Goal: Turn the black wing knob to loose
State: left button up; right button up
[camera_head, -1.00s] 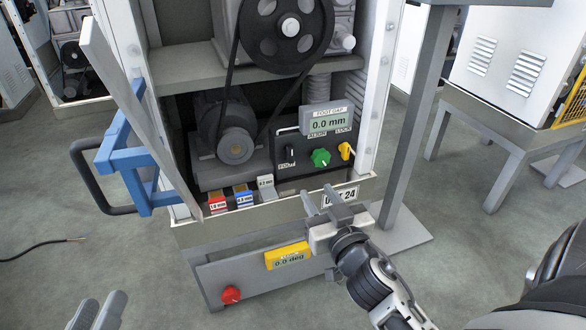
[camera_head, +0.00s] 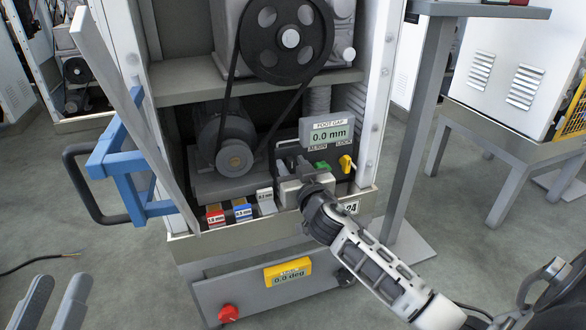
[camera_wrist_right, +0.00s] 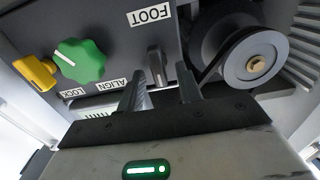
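The black wing knob (camera_wrist_right: 156,62) sits on the dark panel beside the FOOT label in the right wrist view. Its wing lies roughly upright in that picture. My right gripper (camera_wrist_right: 162,78) is open, with one finger on each side of the knob and visible gaps to it. Whether the fingertips reach past the wing is hard to tell. In the head view my right gripper (camera_head: 288,183) hides the knob. My left gripper (camera_head: 55,300) is open and empty at the lower left, far from the panel.
A green knob (camera_wrist_right: 80,61) and a yellow knob (camera_wrist_right: 35,73) share the panel. The FOOT GAP display (camera_head: 330,133) reads 0.0 mm. A belt-driven motor (camera_head: 232,150) stands left of the panel. Red, blue and grey tags (camera_head: 215,215) lie along the front lip.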

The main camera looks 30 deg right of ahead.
grip_shut()
